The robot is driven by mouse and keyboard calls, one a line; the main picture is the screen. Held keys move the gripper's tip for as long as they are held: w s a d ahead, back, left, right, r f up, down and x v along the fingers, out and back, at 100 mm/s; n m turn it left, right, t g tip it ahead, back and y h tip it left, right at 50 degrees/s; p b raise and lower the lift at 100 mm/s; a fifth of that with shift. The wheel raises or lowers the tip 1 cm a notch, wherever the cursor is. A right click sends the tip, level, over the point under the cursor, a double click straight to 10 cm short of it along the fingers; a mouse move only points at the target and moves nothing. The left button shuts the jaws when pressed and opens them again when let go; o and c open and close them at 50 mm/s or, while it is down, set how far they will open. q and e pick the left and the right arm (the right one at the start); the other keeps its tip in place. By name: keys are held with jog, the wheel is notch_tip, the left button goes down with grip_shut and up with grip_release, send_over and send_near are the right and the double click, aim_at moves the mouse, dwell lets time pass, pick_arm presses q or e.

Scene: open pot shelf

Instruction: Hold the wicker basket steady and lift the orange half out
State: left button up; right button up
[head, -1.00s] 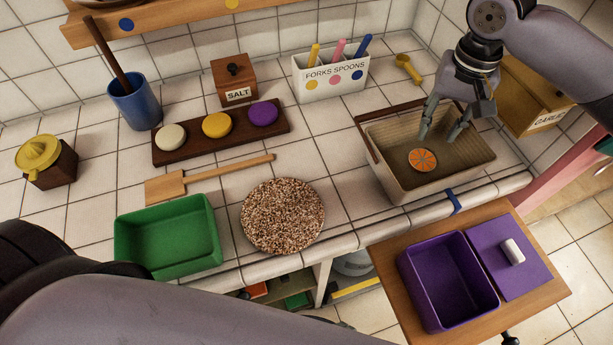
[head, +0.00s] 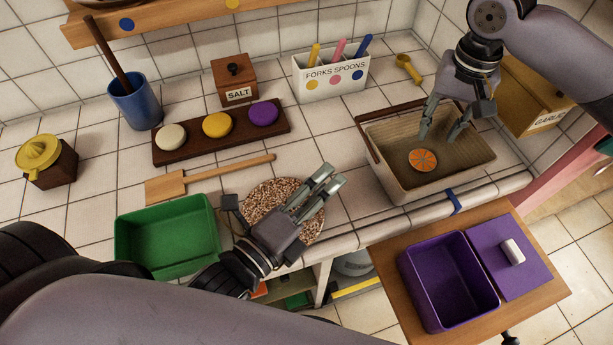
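The wicker basket (head: 397,176) stands on the tiled counter at the right, its handle folded to the left side. The orange half (head: 423,160) lies inside on the basket's floor, cut face up. My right gripper (head: 442,138) points down over the basket, just above and right of the orange half, with its fingers apart and nothing between them. My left gripper (head: 334,181) is over the speckled round mat, left of the basket and apart from it. Its fingers point up and right with a gap between them, and it holds nothing.
A green tray (head: 122,246) and a wooden spatula (head: 165,188) lie to the left. A purple bin (head: 424,299) sits on a lower wooden board at the front right. A forks-spoons holder (head: 329,89) and salt box (head: 233,77) stand behind. Counter between mat and basket is clear.

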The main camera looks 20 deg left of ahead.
aim_at(357, 122)
pick_arm(q)
jog(key=a+y, duration=0.1)
jog(key=w+a+y, duration=0.1)
jog(key=a, duration=0.1)
jog(key=x, duration=1.7)
jog(key=shift+w+d+r, duration=0.15)
jog(key=shift+w+r, duration=0.05)
jog(key=shift+r, duration=0.1)
jog(key=shift+c, duration=0.5)
jog(key=c, duration=0.8)
jog(key=shift+f, duration=0.1)
grip_shut()
jog(key=shift+f, duration=0.1)
